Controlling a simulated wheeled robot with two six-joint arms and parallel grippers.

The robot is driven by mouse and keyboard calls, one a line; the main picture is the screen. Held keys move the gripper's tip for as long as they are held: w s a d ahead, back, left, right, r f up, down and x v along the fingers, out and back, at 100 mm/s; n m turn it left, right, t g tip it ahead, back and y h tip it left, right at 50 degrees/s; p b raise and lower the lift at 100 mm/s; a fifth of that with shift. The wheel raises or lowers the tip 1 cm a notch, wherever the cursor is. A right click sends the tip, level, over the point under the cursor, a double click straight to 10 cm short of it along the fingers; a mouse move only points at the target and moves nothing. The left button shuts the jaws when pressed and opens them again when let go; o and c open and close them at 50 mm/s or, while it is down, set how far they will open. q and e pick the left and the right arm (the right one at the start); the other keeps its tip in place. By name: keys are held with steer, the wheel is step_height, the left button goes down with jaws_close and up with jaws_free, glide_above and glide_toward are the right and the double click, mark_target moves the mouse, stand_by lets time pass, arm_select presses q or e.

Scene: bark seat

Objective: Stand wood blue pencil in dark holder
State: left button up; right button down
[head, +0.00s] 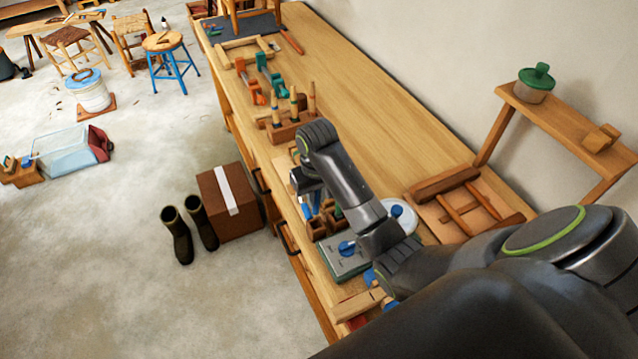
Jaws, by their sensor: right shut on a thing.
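My right gripper (306,192) reaches over the long wooden workbench from the right. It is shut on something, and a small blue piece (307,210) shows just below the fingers. This looks like the blue pencil, but most of it is hidden by the gripper. The dark brown holder (317,229) with open compartments stands on the bench just below and to the right of the fingers. My arm hides part of it. A green item sticks up at its right side. I cannot tell whether the pencil touches the holder. My left gripper is not in view.
A wooden block (284,134) with upright handled tools stands further along the bench (375,120). A grey-green book (340,262) lies near the holder, and a wooden frame (468,205) lies to the right. Boots (178,236) and a brown box (230,205) stand on the floor.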

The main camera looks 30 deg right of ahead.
mark_target(316, 215)
steer(key=shift+s+a+f, duration=0.1)
steer(key=shift+s+f, duration=0.05)
steer(key=shift+f, duration=0.7)
step_height(316, 215, down, 4)
steer(key=shift+r, duration=0.2)
steer(key=shift+f, duration=0.7)
steer(key=shift+w+f, duration=0.2)
steer(key=shift+f, duration=0.6)
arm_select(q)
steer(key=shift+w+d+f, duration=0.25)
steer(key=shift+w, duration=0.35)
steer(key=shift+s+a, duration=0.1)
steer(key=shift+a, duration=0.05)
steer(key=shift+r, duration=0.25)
arm_select(e)
steer(key=shift+f, duration=0.3)
